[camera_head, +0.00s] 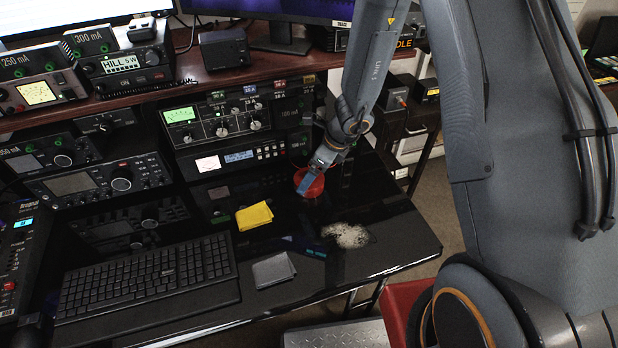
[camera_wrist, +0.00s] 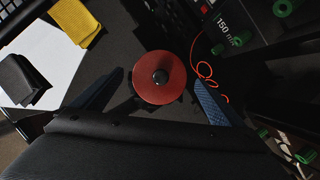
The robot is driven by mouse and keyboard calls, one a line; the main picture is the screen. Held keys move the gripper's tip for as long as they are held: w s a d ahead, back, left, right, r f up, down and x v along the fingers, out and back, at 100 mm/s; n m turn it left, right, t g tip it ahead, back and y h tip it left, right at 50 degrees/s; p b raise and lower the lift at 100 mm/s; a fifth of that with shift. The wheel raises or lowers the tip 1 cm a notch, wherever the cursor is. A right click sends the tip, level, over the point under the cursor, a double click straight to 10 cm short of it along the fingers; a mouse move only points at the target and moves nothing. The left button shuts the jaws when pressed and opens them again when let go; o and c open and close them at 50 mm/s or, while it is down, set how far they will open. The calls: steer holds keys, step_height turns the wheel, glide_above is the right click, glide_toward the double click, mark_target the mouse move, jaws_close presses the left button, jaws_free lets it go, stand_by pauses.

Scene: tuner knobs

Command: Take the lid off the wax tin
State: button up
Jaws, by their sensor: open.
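In the head view the red tin (camera_head: 316,188) sits on the black desk in front of the radios, partly covered by my gripper. The tin's body below the lid is hidden from above. My gripper (camera_head: 308,182) points down at it. In the wrist view my gripper (camera_wrist: 158,76) is open, with one blue finger on either side of the lid and a visible gap on both sides. I cannot tell the height of the fingertips.
A yellow cloth (camera_head: 254,216) and a grey cloth (camera_head: 273,270) lie left of the tin, near the keyboard (camera_head: 150,275). Stacked radios (camera_head: 220,125) stand close behind. An orange cable (camera_wrist: 206,70) runs beside the tin.

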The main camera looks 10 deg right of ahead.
steer(key=shift+a+f, duration=0.1)
steer(key=shift+f, duration=0.15)
steer(key=c, duration=1.1)
